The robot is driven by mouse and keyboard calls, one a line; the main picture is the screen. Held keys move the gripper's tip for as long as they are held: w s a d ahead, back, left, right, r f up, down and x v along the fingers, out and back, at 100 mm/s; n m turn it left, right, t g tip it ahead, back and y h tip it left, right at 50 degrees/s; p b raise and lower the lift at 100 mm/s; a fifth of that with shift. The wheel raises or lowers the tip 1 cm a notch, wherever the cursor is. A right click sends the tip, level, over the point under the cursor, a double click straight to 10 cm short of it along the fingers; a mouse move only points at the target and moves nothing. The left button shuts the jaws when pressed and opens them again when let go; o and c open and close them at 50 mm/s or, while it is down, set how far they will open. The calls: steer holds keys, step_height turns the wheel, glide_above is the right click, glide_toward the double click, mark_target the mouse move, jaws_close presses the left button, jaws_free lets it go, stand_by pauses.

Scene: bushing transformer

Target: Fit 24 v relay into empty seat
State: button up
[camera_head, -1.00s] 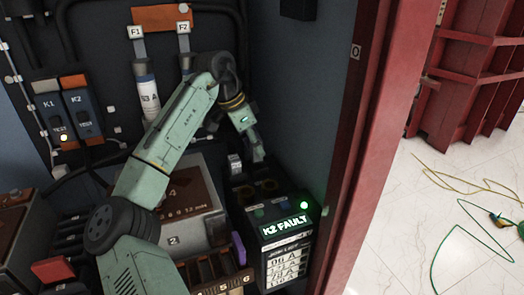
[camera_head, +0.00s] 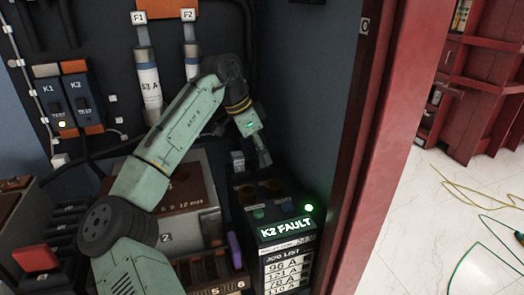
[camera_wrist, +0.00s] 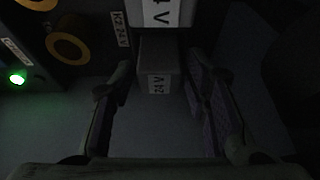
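A small grey block (camera_head: 237,160) stands at the back of the dark box on the right, with a pale label on it. In the wrist view the block marked 24 V (camera_wrist: 158,82) lies between the fingers of my gripper (camera_wrist: 158,72). The fingers are apart, with a narrow dark gap showing on each side of the block. In the head view my gripper (camera_head: 262,156) points down just right of the block. On the wall at left are modules K1 (camera_head: 50,103) and K2 (camera_head: 83,98), with orange parts by K2. I cannot tell which seat is empty.
The dark box shows a lit K2 FAULT sign (camera_head: 287,228), a green lamp (camera_head: 309,208) and a job list (camera_head: 287,268). A ring (camera_wrist: 68,47) sits near a K2 24 V label (camera_wrist: 120,28). A red post (camera_head: 350,150) bounds the right side. Fuses (camera_head: 147,75) hang above.

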steer(key=shift+o, duration=0.4)
steer(key=v, duration=1.2)
